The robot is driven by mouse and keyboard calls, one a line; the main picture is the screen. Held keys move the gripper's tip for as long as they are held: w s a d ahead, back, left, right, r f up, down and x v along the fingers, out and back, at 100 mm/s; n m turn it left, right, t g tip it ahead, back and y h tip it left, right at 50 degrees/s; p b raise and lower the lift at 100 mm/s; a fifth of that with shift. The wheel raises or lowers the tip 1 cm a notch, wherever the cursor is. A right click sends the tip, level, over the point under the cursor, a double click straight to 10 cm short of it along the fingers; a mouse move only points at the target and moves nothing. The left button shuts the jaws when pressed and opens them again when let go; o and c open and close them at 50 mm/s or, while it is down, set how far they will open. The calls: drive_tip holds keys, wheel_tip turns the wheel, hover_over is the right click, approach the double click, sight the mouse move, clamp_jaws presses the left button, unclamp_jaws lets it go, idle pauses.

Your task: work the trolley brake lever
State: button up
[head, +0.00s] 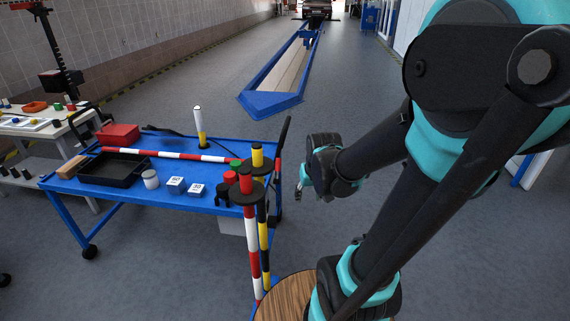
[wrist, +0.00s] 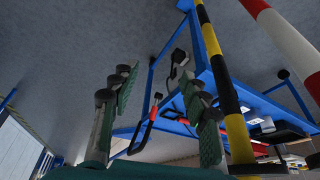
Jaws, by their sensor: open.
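The blue trolley (head: 110,195) stands left of centre in the head view. A dark upright bar with a red lower part (head: 284,132) rises at its right end; I cannot tell whether it is the brake lever. In the wrist view, a red-and-black lever-like part (wrist: 147,130) and a black looped part with red (wrist: 178,57) show beside the blue frame (wrist: 222,72). My gripper (head: 303,184) hangs right of the trolley, apart from it. In the wrist view, its fingers (wrist: 155,88) are spread with nothing held. The red-and-black parts appear beyond them.
A yellow-black pole (head: 263,232) and a red-white pole (head: 250,235) stand at the trolley's near right corner. A black tray (head: 88,181), red box (head: 118,133) and white blocks (head: 196,190) lie on top. A round wooden top (head: 285,298) is close in front.

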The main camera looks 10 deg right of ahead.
drive_tip(key=w+a+r, duration=0.1)
drive_tip(key=w+r, duration=0.1)
drive_tip(key=w, duration=1.9)
drive_tip(key=m, duration=0.1)
approach(278, 161)
drive_tip(key=x, duration=1.2)
drive_tip(key=shift+d, duration=0.1)
clamp_jaws()
